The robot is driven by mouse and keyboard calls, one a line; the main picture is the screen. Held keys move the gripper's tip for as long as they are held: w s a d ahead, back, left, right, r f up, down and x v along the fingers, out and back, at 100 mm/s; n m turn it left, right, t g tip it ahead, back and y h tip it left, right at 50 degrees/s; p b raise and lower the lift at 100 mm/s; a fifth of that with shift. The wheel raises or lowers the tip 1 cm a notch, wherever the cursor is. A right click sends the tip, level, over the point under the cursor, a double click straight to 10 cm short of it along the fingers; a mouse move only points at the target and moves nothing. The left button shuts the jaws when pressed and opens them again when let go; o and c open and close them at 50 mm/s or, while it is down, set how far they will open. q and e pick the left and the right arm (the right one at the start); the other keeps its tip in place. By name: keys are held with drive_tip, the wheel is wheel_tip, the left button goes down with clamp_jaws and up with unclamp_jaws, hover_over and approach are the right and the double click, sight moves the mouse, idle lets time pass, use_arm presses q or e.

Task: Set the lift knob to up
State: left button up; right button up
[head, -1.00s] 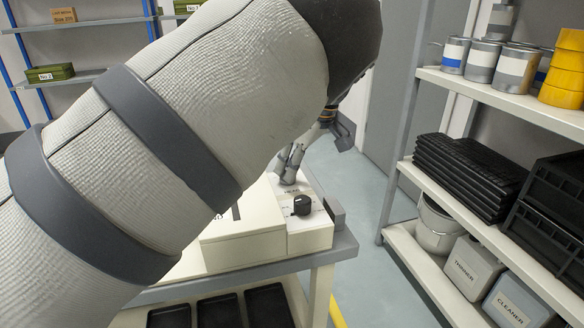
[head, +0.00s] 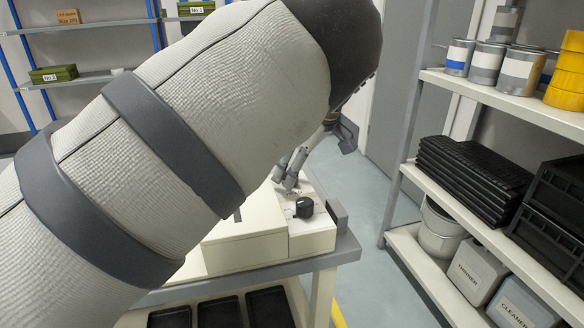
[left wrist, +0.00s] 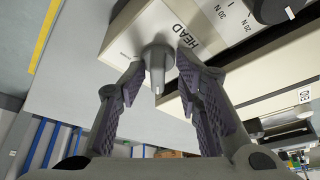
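A grey knob with a pale pointer (left wrist: 157,62) stands on the cream machine (left wrist: 122,40) beside the word HEAD in the left wrist view. No lift label is readable, so I cannot tell for certain that it is the lift knob. My left gripper (left wrist: 160,78) is open, with one dark ridged finger on each side of the knob; whether they touch it is unclear. In the head view the left gripper (head: 289,178) reaches down to the machine (head: 245,243), and the grey knob is hidden there. My right gripper is not in view.
A black knob (head: 304,207) sits near the gripper; in the left wrist view a dark knob (left wrist: 275,8) has a scale in N. My left arm hides much of the table (head: 340,250). A shelf (head: 545,112) with cans, tape rolls and crates stands right. Floor between is clear.

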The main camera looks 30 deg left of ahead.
use_arm(q)
drive_tip(key=v, duration=1.2)
drive_tip(key=shift+w, duration=0.1)
